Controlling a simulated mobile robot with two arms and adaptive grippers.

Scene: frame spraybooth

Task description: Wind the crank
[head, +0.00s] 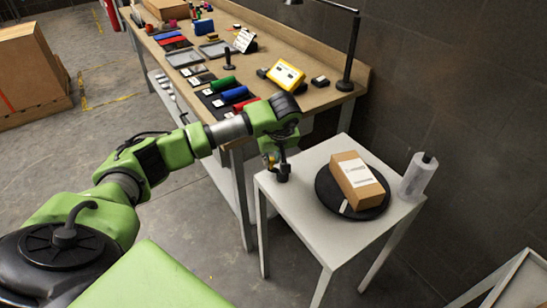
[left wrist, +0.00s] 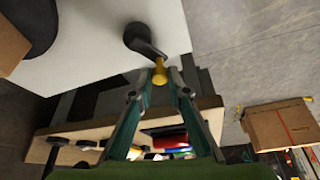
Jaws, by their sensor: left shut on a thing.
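The crank (left wrist: 138,38) has a dark round hub, a dark arm and a yellow handle (left wrist: 159,75). It stands near the left corner of a small white table, and its dark base (head: 283,176) shows in the head view. My left gripper (left wrist: 159,84) is shut on the yellow handle, with one finger on each side of it. In the head view my left gripper (head: 274,158) reaches down over the crank and partly hides it. My right gripper is in neither view.
On the white table (head: 295,207), a labelled cardboard box (head: 358,180) lies on a black round turntable (head: 381,207), with a wrapped roll (head: 418,176) to the right. A wooden workbench (head: 318,98) behind carries coloured rolls, trays, a yellow device (head: 286,75) and a lamp (head: 352,50).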

